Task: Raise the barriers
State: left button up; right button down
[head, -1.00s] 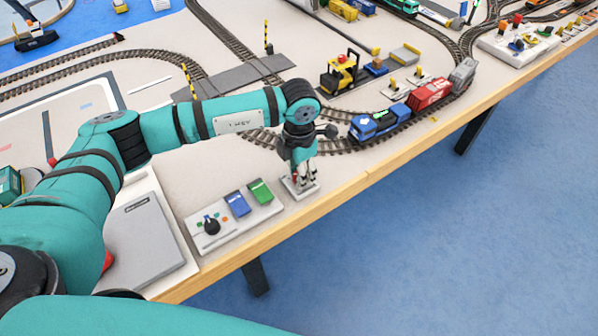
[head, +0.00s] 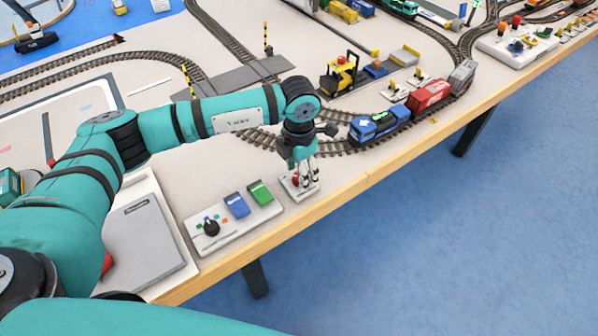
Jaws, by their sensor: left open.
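Two striped yellow-and-black barriers stand upright at the level crossing: one (head: 188,80) on the left of the grey road plate (head: 236,76) and one (head: 267,40) on its far side. My left gripper (head: 304,178) points down over a small white base plate (head: 302,190) near the table's front edge. A red part (head: 295,181) on the plate shows beside the fingers. The gripper is open around or just beside the control there; the fingers partly hide it, so I cannot tell whether they touch it. My right gripper is not in view.
A control box (head: 233,218) with a black knob, blue and green buttons stands left of the gripper. A blue, red and grey train (head: 430,95) sits on the curved track to the right. A yellow forklift (head: 341,73) stands behind it. A grey flat box (head: 145,243) is at front left.

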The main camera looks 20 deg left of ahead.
pick_arm(q)
notch_tip(320, 180, up, 11)
jog(key=shift+r, duration=0.15)
dwell(0.6)
